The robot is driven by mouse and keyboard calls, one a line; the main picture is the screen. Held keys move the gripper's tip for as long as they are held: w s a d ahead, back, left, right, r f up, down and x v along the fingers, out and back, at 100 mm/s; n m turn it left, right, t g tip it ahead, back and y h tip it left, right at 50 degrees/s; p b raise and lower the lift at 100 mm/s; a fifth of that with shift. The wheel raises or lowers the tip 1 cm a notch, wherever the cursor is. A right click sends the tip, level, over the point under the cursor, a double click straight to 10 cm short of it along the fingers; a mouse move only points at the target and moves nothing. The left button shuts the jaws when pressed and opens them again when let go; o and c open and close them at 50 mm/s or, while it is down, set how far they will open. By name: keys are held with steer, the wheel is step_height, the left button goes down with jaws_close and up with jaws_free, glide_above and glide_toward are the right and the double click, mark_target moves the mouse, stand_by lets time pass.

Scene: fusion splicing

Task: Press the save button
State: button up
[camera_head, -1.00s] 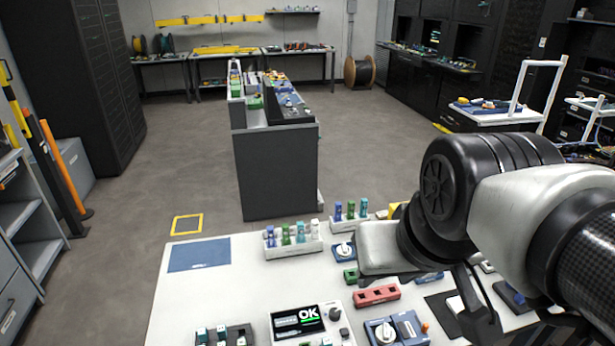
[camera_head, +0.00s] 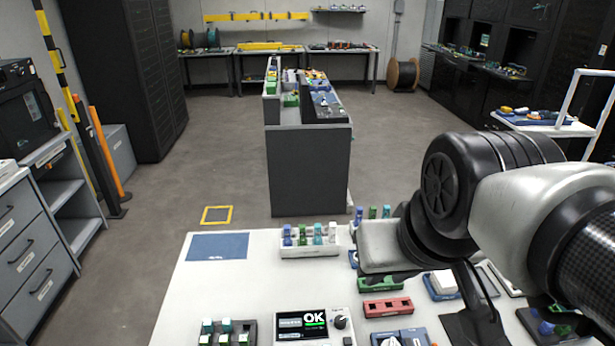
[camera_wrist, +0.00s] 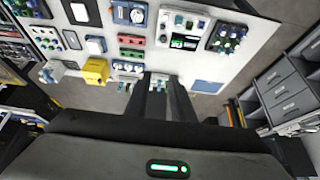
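A white device (camera_head: 342,325) with a dark screen (camera_head: 302,320) stands at the front edge of the head view; the screen shows a large "OK" and a green bar. A dark knob (camera_head: 340,322) sits right of the screen, with small controls below it. I cannot tell which is the save button. The device also shows in the wrist view (camera_wrist: 188,33). My gripper (camera_wrist: 160,76) shows in the wrist view as two dark fingers with a gap between them, empty. They are apart from the device. In the head view, my arm hides much of the table's right.
The white table (camera_head: 175,305) holds a rack of colored bottles (camera_head: 310,240), a red block (camera_head: 387,307) and a vial tray (camera_head: 228,330). A blue mat (camera_head: 218,246) lies at its left. A yellow floor square (camera_head: 217,215) and open floor lie beyond.

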jaws_close()
stand_by(1.4)
